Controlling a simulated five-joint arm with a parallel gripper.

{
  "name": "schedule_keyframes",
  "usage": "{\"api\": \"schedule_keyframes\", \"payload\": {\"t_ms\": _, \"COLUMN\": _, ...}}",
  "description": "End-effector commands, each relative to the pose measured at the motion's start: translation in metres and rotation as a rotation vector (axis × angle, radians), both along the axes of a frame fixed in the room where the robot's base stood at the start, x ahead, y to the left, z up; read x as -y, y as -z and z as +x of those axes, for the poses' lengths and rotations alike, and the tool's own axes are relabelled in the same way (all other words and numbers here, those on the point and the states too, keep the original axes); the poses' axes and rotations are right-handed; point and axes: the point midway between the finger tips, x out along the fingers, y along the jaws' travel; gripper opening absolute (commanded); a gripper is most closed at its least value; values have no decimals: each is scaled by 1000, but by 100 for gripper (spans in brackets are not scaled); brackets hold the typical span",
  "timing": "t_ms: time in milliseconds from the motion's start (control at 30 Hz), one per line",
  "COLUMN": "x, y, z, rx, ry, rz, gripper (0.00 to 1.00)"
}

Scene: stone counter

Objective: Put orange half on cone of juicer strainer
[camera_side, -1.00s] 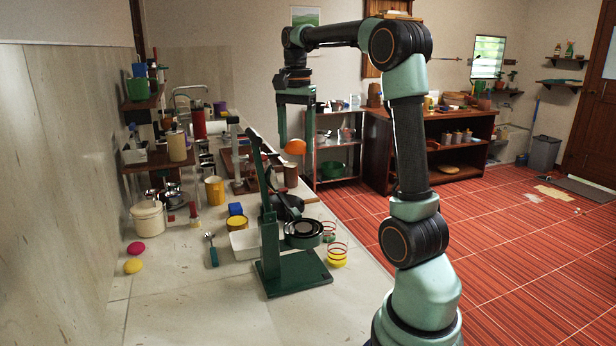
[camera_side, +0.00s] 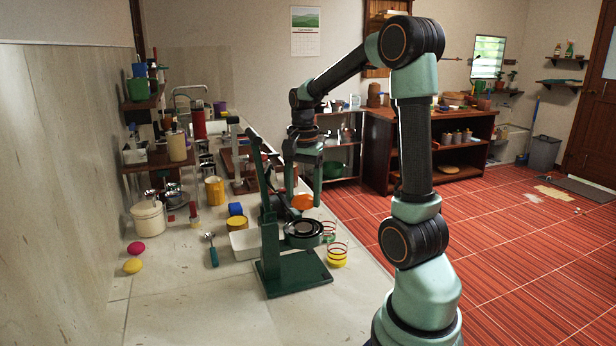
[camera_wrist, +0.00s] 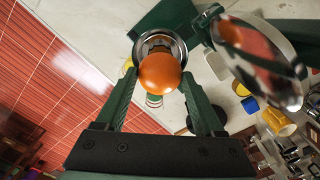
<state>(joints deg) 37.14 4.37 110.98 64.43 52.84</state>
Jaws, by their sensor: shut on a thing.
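My gripper (camera_side: 304,194) is shut on the orange half (camera_side: 302,202), its dome facing up. In the wrist view, the orange half (camera_wrist: 160,73) sits between the two fingertips. The dark green juicer (camera_side: 292,273) stands on the counter. Its strainer cup (camera_side: 304,241) shows below the held orange half, with a visible gap in the side view. In the wrist view, the metal strainer rim (camera_wrist: 181,50) shows around the far side of the orange half. The cone is hidden behind the orange there, and I cannot make it out in the side view.
The juicer's raised lever (camera_side: 264,185) and shiny press cup (camera_wrist: 262,65) are close beside my gripper. A glass with red and yellow bands (camera_side: 337,255) stands right of the juicer. A white tray (camera_side: 246,246) and a teal-handled spoon (camera_side: 213,253) lie left. The front counter is clear.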

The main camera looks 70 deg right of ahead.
Motion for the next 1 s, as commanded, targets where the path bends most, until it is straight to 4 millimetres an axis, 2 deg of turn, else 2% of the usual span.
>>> {"api": "schedule_keyframes", "payload": {"t_ms": 233, "x": 0, "y": 21, "z": 0, "rx": -1, "ry": 0, "rz": 1, "gripper": 15}}
{"api": "schedule_keyframes", "payload": {"t_ms": 500, "x": 0, "y": 55, "z": 0, "rx": -1, "ry": 0, "rz": 1, "gripper": 15}}
{"api": "schedule_keyframes", "payload": {"t_ms": 933, "x": 0, "y": 60, "z": 0, "rx": -1, "ry": 0, "rz": 0, "gripper": 15}}
{"api": "schedule_keyframes", "payload": {"t_ms": 967, "x": 0, "y": 60, "z": 0, "rx": 0, "ry": 0, "rz": 0, "gripper": 78}}
{"api": "schedule_keyframes", "payload": {"t_ms": 1000, "x": 0, "y": 60, "z": 0, "rx": 0, "ry": 0, "rz": 0, "gripper": 93}}
